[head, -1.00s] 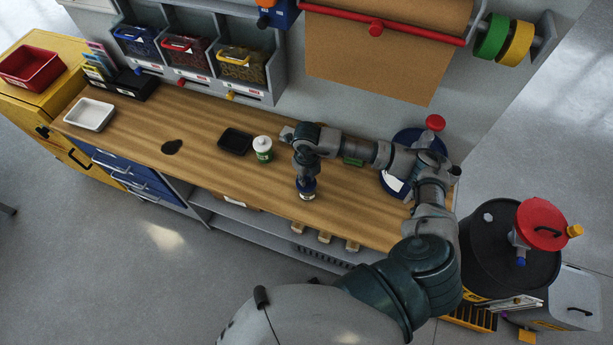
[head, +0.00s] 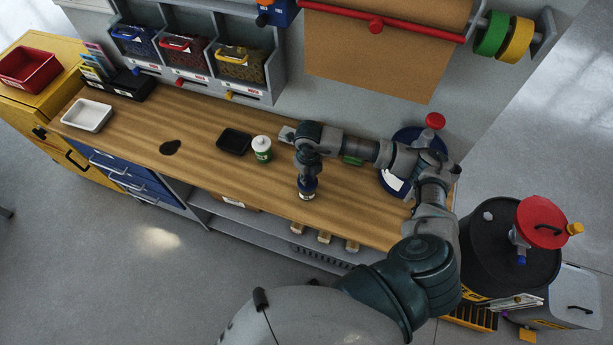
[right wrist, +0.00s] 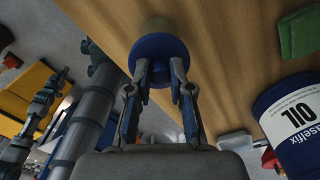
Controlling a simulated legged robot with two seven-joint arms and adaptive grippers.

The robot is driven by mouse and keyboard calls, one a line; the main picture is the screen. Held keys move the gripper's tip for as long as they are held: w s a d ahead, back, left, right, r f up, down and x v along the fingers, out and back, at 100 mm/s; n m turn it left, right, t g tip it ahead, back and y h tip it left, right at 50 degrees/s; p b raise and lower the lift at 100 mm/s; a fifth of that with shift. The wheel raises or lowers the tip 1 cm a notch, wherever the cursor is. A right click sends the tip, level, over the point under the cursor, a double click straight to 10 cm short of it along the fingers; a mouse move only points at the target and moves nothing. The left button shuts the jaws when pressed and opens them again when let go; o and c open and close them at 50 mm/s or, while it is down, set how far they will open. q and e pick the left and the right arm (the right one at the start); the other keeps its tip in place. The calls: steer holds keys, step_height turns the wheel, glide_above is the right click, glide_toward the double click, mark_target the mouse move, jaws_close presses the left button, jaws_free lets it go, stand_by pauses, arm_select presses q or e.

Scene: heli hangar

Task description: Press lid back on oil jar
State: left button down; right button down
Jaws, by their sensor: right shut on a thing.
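My right gripper (head: 307,178) points down over the front part of the wooden bench (head: 210,115). Its fingers are shut on a blue round lid (right wrist: 160,50), which also shows in the head view (head: 308,186). My left gripper cannot be made out.
A white-and-green container (head: 262,149) and a black tray (head: 234,142) stand left of the gripper. A green block (head: 352,161) lies behind, under my right arm. A large blue oil drum (right wrist: 300,120) stands at the right end.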

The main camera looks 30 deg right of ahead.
steer(key=shift+a, duration=0.25)
steer(key=shift+f, duration=0.1)
stand_by(0.5)
steer(key=shift+c, duration=2.4)
jaws_free()
steer(key=shift+f, duration=0.1)
steer(key=shift+d+r+p, duration=0.15)
steer(key=shift+r+p, duration=0.2)
steer(key=shift+r, duration=0.4)
steer(key=shift+d+r+p, duration=0.1)
steer(key=shift+r+p, duration=0.2)
steer(key=shift+r, duration=0.4)
steer(key=shift+r+p, duration=1.2)
steer(key=shift+r, duration=1)
